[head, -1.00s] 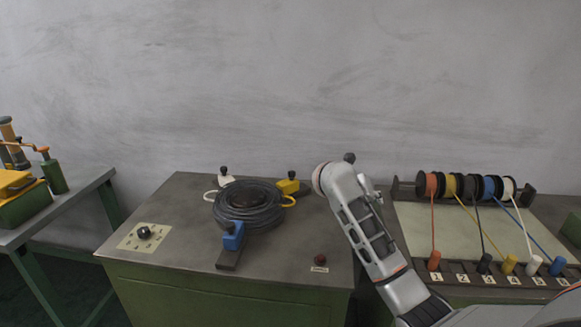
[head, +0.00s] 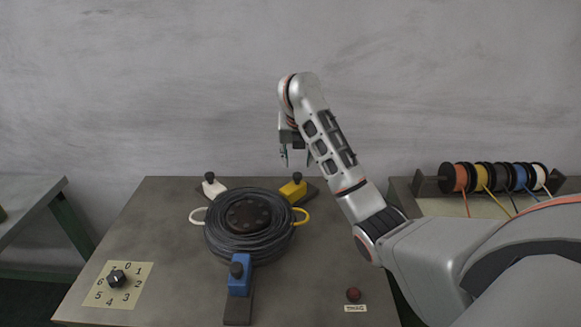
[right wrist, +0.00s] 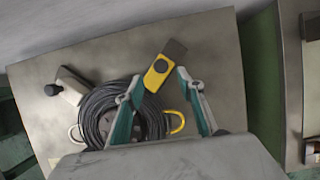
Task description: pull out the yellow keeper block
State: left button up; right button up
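The yellow keeper block (head: 291,191) has a black knob on top and sits at the back right of the black cable coil (head: 239,247), on a dark slide strip. In the right wrist view the yellow block (right wrist: 155,75) lies between the fingertips in the picture. My right gripper (head: 294,158) is open and empty, pointing down above the table, apart from the block. Its open teal fingers show in the right wrist view (right wrist: 160,77). A yellow loop (head: 303,216) stands out from the coil beside the block. My left gripper is out of view.
A white block (head: 212,188) and a blue block (head: 239,286), each with a knob, also stand around the coil. A numbered dial (head: 117,279) is at front left, a red button (head: 353,294) at front right. A spool rack (head: 497,178) stands right.

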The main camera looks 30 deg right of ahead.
aim_at(298, 174)
jog(key=shift+x, duration=3.75)
jog(key=shift+s, duration=0.1)
grip_shut()
